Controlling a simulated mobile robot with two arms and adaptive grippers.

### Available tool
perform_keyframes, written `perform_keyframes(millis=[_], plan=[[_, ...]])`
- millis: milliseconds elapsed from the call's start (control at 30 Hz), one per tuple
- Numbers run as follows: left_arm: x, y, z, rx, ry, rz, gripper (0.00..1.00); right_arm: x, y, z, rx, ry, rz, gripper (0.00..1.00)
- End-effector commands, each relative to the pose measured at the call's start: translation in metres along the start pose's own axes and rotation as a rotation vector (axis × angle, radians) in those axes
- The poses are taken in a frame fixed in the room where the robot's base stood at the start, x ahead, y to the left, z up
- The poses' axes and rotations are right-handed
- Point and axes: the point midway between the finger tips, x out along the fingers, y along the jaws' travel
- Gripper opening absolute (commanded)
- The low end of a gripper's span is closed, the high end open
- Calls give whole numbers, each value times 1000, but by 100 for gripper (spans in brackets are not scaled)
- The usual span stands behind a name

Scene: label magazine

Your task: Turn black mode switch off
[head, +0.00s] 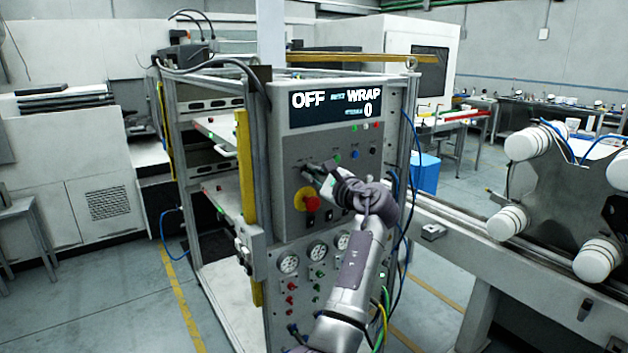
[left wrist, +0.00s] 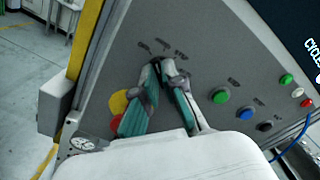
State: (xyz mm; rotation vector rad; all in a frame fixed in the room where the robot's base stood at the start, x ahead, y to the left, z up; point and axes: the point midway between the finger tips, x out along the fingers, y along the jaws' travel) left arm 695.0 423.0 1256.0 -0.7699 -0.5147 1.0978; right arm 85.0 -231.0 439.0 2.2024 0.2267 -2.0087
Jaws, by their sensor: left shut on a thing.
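The control panel (head: 290,150) has a display (head: 335,108) above it that reads "OFF" and "WRAP" with a 0. My left gripper (head: 312,172) reaches the panel's upper left part, above the red emergency button (head: 312,203) on its yellow plate. In the left wrist view my left gripper (left wrist: 160,68) has its fingertips closed together on the black mode switch (left wrist: 157,61), under printed position labels. The fingers cover most of the switch, so its exact angle is hard to tell. My right gripper is not in view.
A green button (left wrist: 221,96), a blue button (left wrist: 245,115) and a black button (left wrist: 264,126) sit right of the switch in the left wrist view. Gauges (head: 289,263) and small knobs fill the lower panel. A blue cable (head: 408,140) hangs along the panel's right edge.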

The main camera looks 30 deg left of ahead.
Motion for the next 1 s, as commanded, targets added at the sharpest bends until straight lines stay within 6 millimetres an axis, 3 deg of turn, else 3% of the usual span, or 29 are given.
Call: perform_keyframes(millis=[400, 1000], plan=[[0, 2, 0, -255, -1, 1, 0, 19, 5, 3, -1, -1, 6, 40], [0, 1, 0, -318, -1, 1, 0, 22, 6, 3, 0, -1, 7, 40]])
